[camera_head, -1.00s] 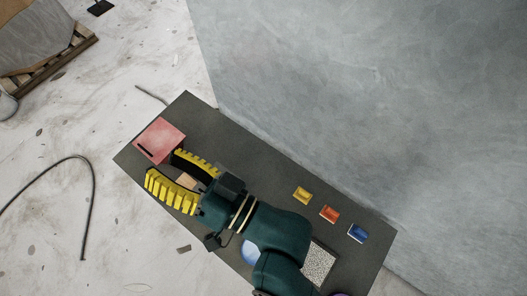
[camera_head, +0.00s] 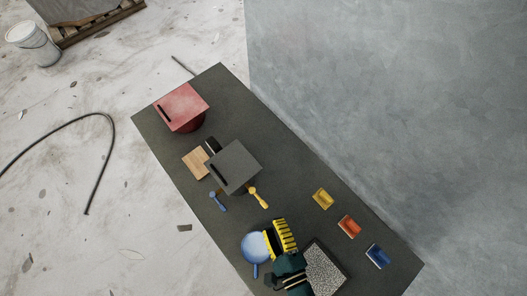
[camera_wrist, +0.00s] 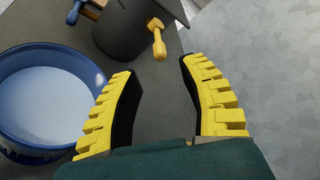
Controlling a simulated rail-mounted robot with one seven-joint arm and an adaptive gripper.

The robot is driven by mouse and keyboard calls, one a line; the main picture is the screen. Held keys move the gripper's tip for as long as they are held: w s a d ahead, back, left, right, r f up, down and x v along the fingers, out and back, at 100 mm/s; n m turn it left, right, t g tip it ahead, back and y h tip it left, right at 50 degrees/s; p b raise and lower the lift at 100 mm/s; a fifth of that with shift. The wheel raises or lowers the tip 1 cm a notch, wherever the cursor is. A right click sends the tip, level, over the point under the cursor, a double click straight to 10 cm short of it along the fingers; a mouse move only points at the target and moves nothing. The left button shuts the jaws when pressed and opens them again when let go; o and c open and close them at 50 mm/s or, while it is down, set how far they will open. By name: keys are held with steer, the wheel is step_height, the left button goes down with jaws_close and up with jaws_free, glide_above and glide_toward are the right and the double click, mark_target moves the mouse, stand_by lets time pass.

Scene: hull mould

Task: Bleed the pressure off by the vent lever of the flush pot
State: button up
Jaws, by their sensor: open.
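A dark grey pot (camera_head: 233,167) with a square slotted top stands mid-bench in the head view. A yellow lever (camera_head: 258,197) and a blue lever (camera_head: 217,200) stick out at its near side. The frames do not label which pot or lever is the flush pot's vent. In the wrist view the grey pot (camera_wrist: 135,30) is ahead, with the yellow lever (camera_wrist: 158,40) beyond and between my fingers. The blue lever (camera_wrist: 75,10) is upper left. My gripper (camera_wrist: 158,68) is open and empty, apart from the levers. In the head view it (camera_head: 280,238) is beside the blue dish.
A red slotted pot (camera_head: 182,107) is at the bench's far end, a wooden block (camera_head: 196,162) beside the grey pot. A blue dish (camera_head: 255,247) lies close left of my gripper. Yellow (camera_head: 322,198), orange (camera_head: 349,227) and blue (camera_head: 377,256) small pieces line the right, near the grey wall (camera_head: 400,110).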

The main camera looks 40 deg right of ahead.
mark_target(259, 198)
steer(key=p+x, duration=0.2)
steer(key=x, duration=0.8)
steer(key=shift+w+p, duration=0.3)
steer(key=shift+p, duration=0.1)
steer(key=shift+d+f, duration=0.1)
steer(key=shift+d, duration=0.05)
jaws_close()
